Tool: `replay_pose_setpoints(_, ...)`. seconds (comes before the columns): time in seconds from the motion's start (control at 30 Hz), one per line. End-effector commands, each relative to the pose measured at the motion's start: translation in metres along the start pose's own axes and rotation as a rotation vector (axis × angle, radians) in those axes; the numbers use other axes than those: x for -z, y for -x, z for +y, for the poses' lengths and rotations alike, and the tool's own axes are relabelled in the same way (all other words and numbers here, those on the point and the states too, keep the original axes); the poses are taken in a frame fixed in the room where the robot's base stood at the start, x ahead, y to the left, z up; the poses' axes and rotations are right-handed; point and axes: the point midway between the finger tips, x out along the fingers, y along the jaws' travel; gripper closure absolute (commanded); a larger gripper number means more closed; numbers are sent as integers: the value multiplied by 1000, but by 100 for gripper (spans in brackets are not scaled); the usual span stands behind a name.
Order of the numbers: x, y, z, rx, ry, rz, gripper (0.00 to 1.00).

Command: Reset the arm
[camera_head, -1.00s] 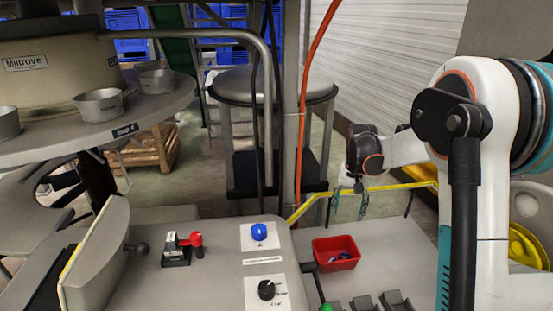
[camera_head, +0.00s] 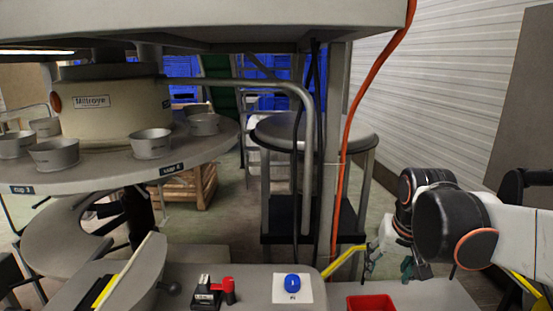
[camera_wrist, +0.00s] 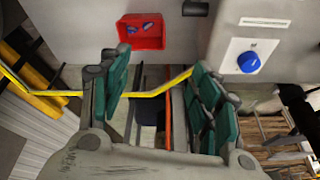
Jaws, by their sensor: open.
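My gripper (camera_head: 414,270) hangs at the right of the head view, in front of the yellow rail. Its green finger pads spread wide apart in the wrist view (camera_wrist: 160,85), with nothing between them. Part of the gripper is hidden in the head view by my dark wrist joint. My arm reaches in from the right edge.
A red bin (camera_head: 371,302) sits on the bench; the wrist view shows small blue pieces in it (camera_wrist: 141,32). A blue knob (camera_head: 292,283) and red-handled switch (camera_head: 228,290) are left. A yellow rail (camera_head: 343,262), an orange hose (camera_head: 362,90) and a round machine with cups (camera_head: 152,143) stand near.

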Motion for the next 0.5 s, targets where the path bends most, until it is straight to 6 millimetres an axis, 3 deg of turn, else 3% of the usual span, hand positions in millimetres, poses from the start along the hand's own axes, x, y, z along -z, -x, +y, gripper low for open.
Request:
replay_pose_setpoints(0.2, -43, 23, -6, 20, 66, 75, 43)
replay_pose_setpoints(0.5, -99, 37, -9, 45, 153, 182, 43)
